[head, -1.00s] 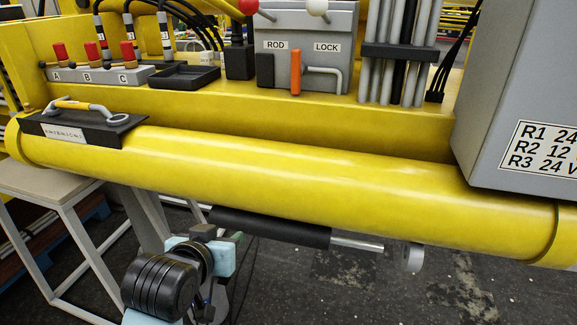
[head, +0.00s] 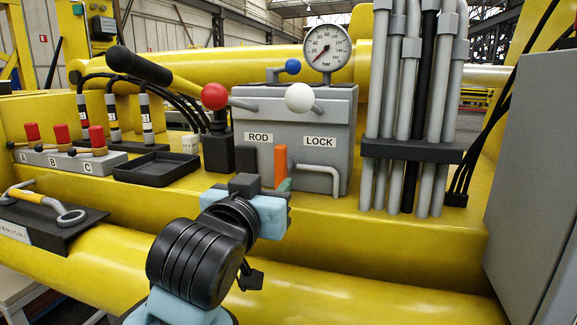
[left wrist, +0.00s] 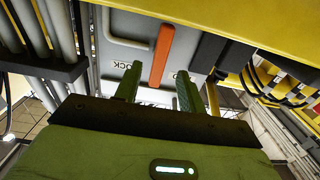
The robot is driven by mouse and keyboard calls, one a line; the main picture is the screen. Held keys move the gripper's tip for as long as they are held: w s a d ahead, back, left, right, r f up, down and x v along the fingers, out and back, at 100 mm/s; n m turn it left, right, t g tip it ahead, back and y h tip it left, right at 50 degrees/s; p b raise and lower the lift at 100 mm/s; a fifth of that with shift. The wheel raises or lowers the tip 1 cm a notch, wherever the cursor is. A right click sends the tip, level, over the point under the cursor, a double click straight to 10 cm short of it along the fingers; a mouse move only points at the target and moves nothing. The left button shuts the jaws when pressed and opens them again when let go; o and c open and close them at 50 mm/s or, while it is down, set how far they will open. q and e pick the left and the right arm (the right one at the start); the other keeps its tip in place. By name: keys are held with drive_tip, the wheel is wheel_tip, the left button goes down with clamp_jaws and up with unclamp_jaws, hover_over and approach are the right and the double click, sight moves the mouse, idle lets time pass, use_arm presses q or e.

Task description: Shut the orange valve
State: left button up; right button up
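The orange valve (head: 281,165) is an upright orange lever on the front of the grey box (head: 296,120), between the ROD and LOCK labels. It also shows in the left wrist view (left wrist: 161,55), beyond and between my fingertips. My left gripper (left wrist: 157,77) is open and empty, with its fingers pointing at the box front. In the head view my left gripper (head: 265,184) is just in front of the lever and hides its lower end. I cannot tell whether a finger touches the lever. My right gripper is not in view.
A bent grey handle (head: 318,170) sits right of the valve. Red (head: 215,96) and white (head: 299,97) knobs and a pressure gauge (head: 327,51) are above. Vertical pipes (head: 402,100) stand right, a black tray (head: 157,168) left. The yellow tube (head: 400,270) runs below.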

sight(279, 174)
use_arm(q)
drive_tip(key=shift+w+r, duration=0.15)
drive_tip(key=shift+x, duration=3.45)
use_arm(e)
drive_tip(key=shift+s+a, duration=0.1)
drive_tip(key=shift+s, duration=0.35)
use_arm(q)
drive_tip(key=c, duration=0.9)
drive_tip(key=shift+o, duration=0.2)
